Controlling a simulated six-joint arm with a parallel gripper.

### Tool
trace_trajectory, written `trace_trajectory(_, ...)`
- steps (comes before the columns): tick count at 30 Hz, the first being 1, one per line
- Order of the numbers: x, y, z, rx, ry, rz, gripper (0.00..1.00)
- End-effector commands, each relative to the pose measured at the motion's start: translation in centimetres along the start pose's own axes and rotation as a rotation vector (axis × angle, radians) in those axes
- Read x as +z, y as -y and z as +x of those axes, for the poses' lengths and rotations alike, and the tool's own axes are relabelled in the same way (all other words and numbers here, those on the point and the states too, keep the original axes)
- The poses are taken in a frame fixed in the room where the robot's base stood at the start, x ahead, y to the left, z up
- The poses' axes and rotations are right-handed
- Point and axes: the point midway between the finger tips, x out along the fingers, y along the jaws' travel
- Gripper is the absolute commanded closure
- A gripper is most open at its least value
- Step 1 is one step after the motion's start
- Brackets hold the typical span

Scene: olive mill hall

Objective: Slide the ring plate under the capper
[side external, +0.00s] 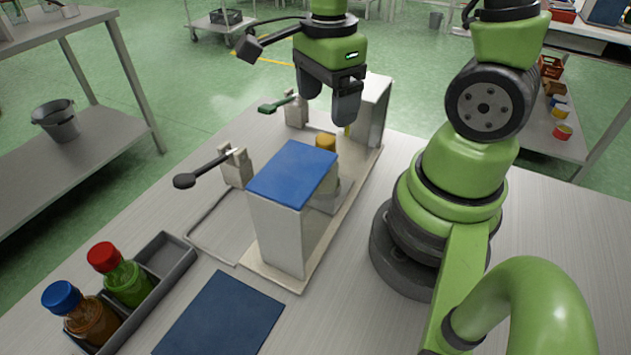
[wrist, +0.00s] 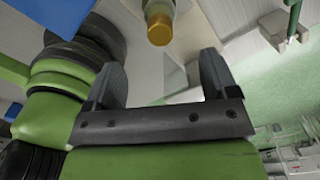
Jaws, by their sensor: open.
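The capper appears to be the white stand on a long pale base (side external: 282,278), with a blue-topped block (side external: 290,172) at the near end and a taller white block (side external: 375,100) at the far end. A golden cylinder (side external: 326,142) sits between the blocks and also shows at the top of the wrist view (wrist: 160,28). A black-knobbed lever (side external: 205,168) and a green-handled lever (side external: 278,104) stick out left from small pale mounts. My gripper (side external: 332,112) is open and empty, fingers down, above the stand's far half. I cannot pick out the ring plate for certain.
A thin rectangular outline (side external: 215,228) lies left of the base. A grey tray (side external: 165,250) holds a red-capped bottle (side external: 120,275) and a blue-capped bottle (side external: 82,315). A dark blue mat (side external: 222,315) lies at the front. The tabletop right of my arm's base is clear.

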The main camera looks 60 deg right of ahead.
Motion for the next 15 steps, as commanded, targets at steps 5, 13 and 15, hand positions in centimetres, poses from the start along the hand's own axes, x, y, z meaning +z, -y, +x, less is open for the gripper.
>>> trace_trajectory(5,0.0,0.0,0.0,0.0,0.0,0.0,0.2)
trace_trajectory(13,0.03,0.05,0.02,0.0,0.0,-0.003,0.32)
trace_trajectory(15,0.31,0.58,0.24,0.002,-0.001,-0.04,0.48)
